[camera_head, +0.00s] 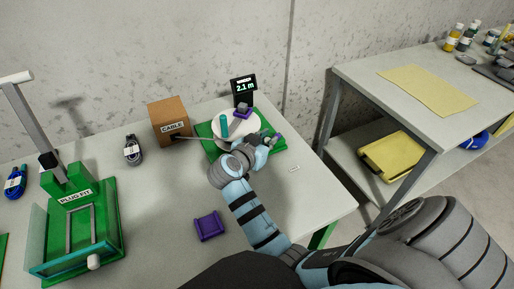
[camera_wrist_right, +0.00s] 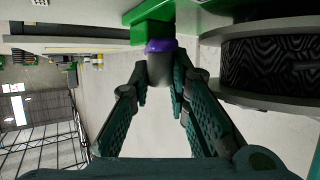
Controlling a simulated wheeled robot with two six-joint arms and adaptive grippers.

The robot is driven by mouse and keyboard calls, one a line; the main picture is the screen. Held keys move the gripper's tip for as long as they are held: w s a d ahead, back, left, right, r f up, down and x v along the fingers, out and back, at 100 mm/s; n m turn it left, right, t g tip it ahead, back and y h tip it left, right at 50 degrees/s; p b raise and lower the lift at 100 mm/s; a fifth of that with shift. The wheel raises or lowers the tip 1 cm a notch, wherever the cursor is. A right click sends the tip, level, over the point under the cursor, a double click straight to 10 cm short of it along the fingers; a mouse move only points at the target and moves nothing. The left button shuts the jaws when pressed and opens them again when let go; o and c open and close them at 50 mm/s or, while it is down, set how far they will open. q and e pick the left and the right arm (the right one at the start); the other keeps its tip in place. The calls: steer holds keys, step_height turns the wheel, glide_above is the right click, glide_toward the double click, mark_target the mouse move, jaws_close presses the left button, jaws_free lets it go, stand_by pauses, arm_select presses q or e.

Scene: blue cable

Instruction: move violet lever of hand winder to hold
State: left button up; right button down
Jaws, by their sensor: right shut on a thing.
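The violet lever (camera_head: 277,138) is at the disc's right side, partly hidden by my right gripper (camera_head: 266,144). In the right wrist view, the lever's violet part (camera_wrist_right: 161,46) and grey knob sit between the fingertips of my right gripper (camera_wrist_right: 160,82), which is shut on it. The dark-wound spool (camera_wrist_right: 265,60) is close on the right. My left gripper is not in view.
A cardboard CABLE box (camera_head: 168,120) stands left of the winder, with a line running toward it.

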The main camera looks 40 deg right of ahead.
steer(key=shift+w+m+g+h+b, duration=0.3)
steer(key=shift+m+g+b, duration=0.3)
steer(key=shift+g+b, duration=0.15)
steer(key=shift+a, duration=0.1)
steer(key=c, duration=1.5)
jaws_free()
